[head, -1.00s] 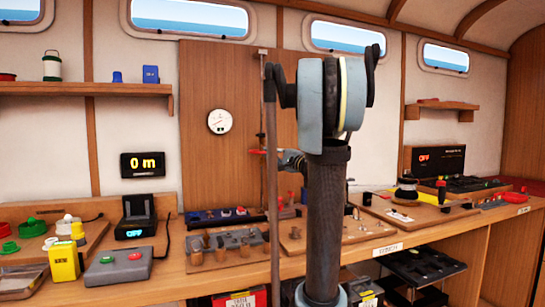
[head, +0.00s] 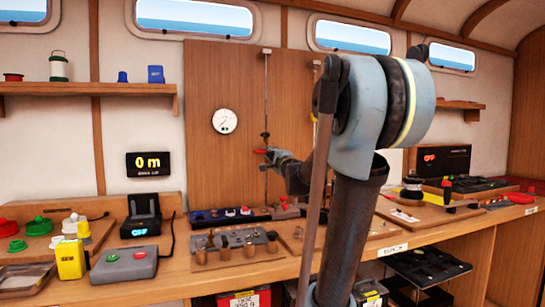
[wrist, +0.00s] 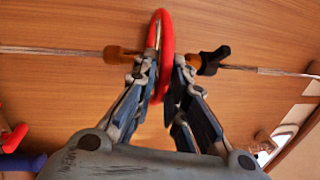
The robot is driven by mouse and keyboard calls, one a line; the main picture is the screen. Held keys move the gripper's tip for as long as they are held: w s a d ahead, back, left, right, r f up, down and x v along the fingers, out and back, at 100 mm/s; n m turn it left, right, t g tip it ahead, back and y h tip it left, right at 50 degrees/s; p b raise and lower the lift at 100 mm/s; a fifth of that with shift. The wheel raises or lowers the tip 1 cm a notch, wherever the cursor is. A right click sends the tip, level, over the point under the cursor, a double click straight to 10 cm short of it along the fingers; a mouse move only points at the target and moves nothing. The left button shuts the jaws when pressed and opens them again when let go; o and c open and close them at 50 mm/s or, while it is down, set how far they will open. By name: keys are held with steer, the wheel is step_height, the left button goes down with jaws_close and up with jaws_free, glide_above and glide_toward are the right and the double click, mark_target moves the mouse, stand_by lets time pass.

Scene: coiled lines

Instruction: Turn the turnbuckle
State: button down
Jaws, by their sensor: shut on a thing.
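The turnbuckle sits in a thin upright line on the brown wooden panel in the head view. Its red ring (head: 261,151) shows at its middle, with a dark piece (head: 265,134) just above. In the wrist view the line runs across the picture, with amber end pieces (wrist: 118,54) on both sides of the red ring (wrist: 161,30) and a black piece (wrist: 214,60) on the right. My gripper (wrist: 166,75) has one finger on each side of the ring and is shut on it. The fingertips partly hide the ring's lower part.
A second line (head: 316,67) hangs to the right on the same panel, partly behind my arm. A round white gauge (head: 226,121) is left of the turnbuckle. A display (head: 148,164) reads 0 m. The bench below holds a block with several pegs (head: 236,243).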

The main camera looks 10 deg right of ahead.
steer(key=shift+a+m+h, duration=0.15)
steer(key=shift+m+h, duration=0.15)
steer(key=shift+h, duration=0.1)
stand_by(0.4)
steer(key=c, duration=1.7)
jaws_free()
steer(key=shift+w, duration=0.1)
steer(key=shift+o, duration=0.2)
steer(key=v, duration=1.2)
steer(key=shift+f, duration=0.2)
steer(key=shift+a, duration=0.1)
